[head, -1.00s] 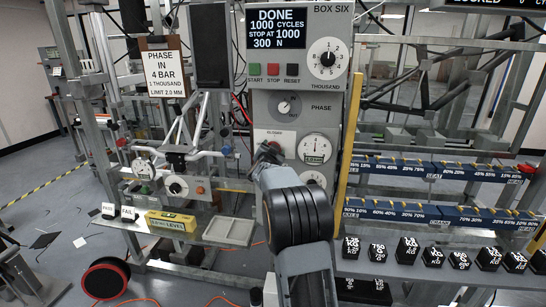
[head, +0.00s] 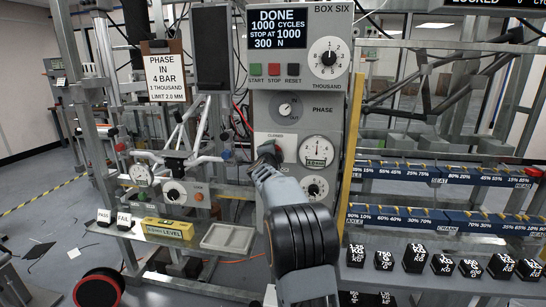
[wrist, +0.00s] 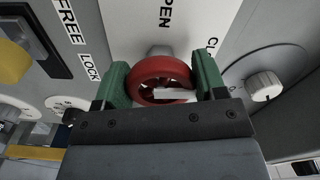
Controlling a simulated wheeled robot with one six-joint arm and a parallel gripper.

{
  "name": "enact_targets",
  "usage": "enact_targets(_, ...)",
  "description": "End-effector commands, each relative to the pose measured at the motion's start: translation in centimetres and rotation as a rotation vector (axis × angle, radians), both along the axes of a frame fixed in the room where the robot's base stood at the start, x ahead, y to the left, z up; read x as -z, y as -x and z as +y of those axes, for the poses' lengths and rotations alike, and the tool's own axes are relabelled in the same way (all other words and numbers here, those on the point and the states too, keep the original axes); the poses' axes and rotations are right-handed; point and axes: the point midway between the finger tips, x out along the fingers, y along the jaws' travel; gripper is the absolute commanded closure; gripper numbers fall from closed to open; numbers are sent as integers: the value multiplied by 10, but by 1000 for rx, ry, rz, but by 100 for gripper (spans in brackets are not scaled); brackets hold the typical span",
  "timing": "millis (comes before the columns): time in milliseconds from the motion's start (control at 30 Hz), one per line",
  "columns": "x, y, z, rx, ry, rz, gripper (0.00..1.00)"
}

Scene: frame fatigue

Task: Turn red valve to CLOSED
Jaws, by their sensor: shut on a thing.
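The red valve wheel (wrist: 160,78) shows in the wrist view, standing out from the pale panel, with a white bar across its lower middle pointing right. My gripper (wrist: 165,82) is shut on the wheel, one green finger at each side of the rim. In the head view my gripper (head: 268,152) is at the grey machine panel (head: 258,200), just below the CLOSED label (head: 274,135), and hides most of the valve.
A round gauge (head: 316,151) and a PHASE knob (head: 290,108) are close to my gripper. A yellow post (head: 351,150) edges the panel. Black weights (head: 415,257) stand on the right shelf. A yellow level (head: 170,229) and a grey tray (head: 228,238) lie left.

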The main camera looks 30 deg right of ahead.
Motion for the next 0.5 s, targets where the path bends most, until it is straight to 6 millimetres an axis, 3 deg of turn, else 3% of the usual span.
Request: enact_targets(500, 0, 0, 0, 0, -63, -59, 59)
